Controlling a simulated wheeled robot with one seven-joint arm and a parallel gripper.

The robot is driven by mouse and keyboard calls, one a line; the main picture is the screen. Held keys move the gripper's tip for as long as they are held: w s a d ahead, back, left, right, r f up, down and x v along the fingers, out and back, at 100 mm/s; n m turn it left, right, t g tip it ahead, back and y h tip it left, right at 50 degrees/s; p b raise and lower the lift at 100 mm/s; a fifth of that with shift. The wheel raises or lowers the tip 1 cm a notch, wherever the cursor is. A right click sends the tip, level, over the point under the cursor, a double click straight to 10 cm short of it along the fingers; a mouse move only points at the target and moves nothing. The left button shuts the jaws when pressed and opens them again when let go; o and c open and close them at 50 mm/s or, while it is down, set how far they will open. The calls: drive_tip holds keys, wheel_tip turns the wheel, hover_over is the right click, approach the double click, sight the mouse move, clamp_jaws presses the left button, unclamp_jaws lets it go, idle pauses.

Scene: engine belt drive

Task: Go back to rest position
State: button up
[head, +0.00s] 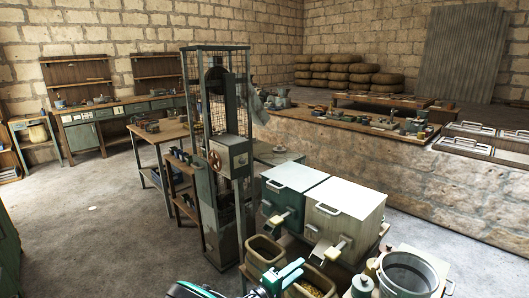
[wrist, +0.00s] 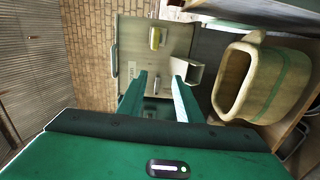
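My gripper (head: 290,272) shows at the bottom centre of the head view, green, over the bins in front of the two dispenser boxes. In the wrist view its two green fingers (wrist: 160,80) stand apart with nothing visible held between them. Beyond the fingertips is a pale box front (wrist: 128,48) with a yellow handle (wrist: 155,38) and a small chute (wrist: 187,70). I cannot tell the exact gap to it.
A tan bin (wrist: 232,82) is close on the right in the wrist view. A metal pot (head: 405,275) is at right, a caged machine (head: 217,150) at left. Floor (head: 100,225) at left is open.

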drive_tip(key=s+d+r+m+g+y, duration=0.25)
drive_tip(key=d+r+g, duration=0.2)
drive_tip(key=d, duration=0.35)
drive_tip(key=s+d+r+m+g+y, duration=0.25)
drive_tip(key=d+r+m+g, duration=0.2)
drive_tip(key=d, duration=0.25)
drive_tip(key=s+d+r+m+t+y, duration=0.1)
drive_tip(key=s+d+r+t+y, duration=0.15)
drive_tip(key=s+r+y, duration=1.1)
drive_tip(key=s+d+r+m+g+h, duration=0.1)
drive_tip(key=s+d, duration=0.4)
drive_tip(key=s, duration=0.5)
drive_tip(key=s+d+r+m+g+h, duration=0.2)
drive_tip(key=s+d+m+g+h, duration=0.2)
drive_tip(key=s, duration=0.7)
drive_tip(key=shift+s+d+r+m+h, duration=0.2)
drive_tip(key=shift+d+m+h, duration=0.15)
drive_tip(key=shift+d+m, duration=0.65)
drive_tip(key=shift+d+g, duration=0.15)
drive_tip(key=shift+g, duration=0.1)
